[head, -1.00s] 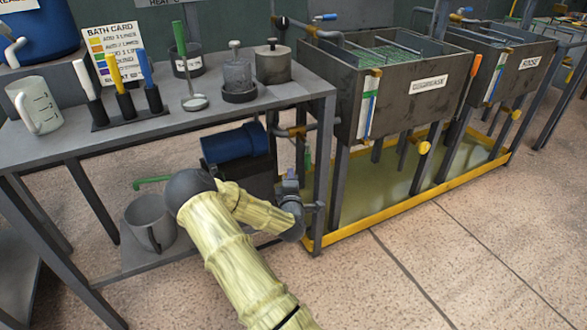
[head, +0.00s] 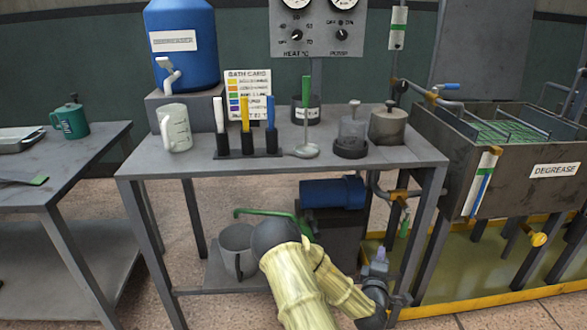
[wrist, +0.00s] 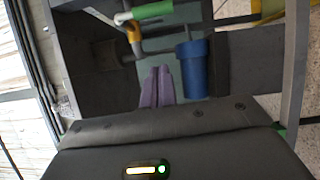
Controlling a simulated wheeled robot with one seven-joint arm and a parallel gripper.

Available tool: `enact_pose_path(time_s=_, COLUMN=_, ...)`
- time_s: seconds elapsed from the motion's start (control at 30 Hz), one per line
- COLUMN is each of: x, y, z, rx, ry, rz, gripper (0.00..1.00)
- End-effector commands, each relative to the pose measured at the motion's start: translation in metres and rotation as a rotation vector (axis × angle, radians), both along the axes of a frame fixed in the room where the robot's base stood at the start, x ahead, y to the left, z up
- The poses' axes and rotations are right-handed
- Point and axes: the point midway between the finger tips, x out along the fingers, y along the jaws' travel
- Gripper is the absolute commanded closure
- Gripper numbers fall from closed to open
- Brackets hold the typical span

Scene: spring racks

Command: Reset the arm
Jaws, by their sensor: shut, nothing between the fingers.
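My arm, in a pale yellow sleeve, reaches in from the bottom of the head view. It bends at a dark round joint in front of the workbench (head: 290,172). My gripper (head: 380,257) is small at the arm's far end, low by the bench's right front leg. In the wrist view its two purple fingers (wrist: 157,86) are together, with nothing held. A blue cylinder (wrist: 192,70) shows just right of the fingers there. Part of the bench's lower shelf is hidden behind my arm.
A blue motor (head: 333,192) and a grey bucket (head: 236,250) are under the bench. A green-handled ladle (head: 306,110), beaker and bath card stand on top. The degrease tank (head: 520,160) is to the right. A side table (head: 60,165) is at left.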

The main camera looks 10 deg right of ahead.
Motion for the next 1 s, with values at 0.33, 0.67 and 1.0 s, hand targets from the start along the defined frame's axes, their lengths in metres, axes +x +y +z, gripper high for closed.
enact_pose_path(time_s=0.33, x=-0.008, y=0.004, z=-0.013, rx=0.345, ry=-0.002, rz=-0.136, gripper=1.00)
enact_pose_path(time_s=0.67, x=-0.026, y=0.064, z=-0.026, rx=0.924, ry=0.060, rz=-0.309, gripper=1.00)
enact_pose_path(time_s=1.0, x=-0.062, y=0.157, z=0.002, rx=1.354, ry=0.231, rz=-0.418, gripper=1.00)
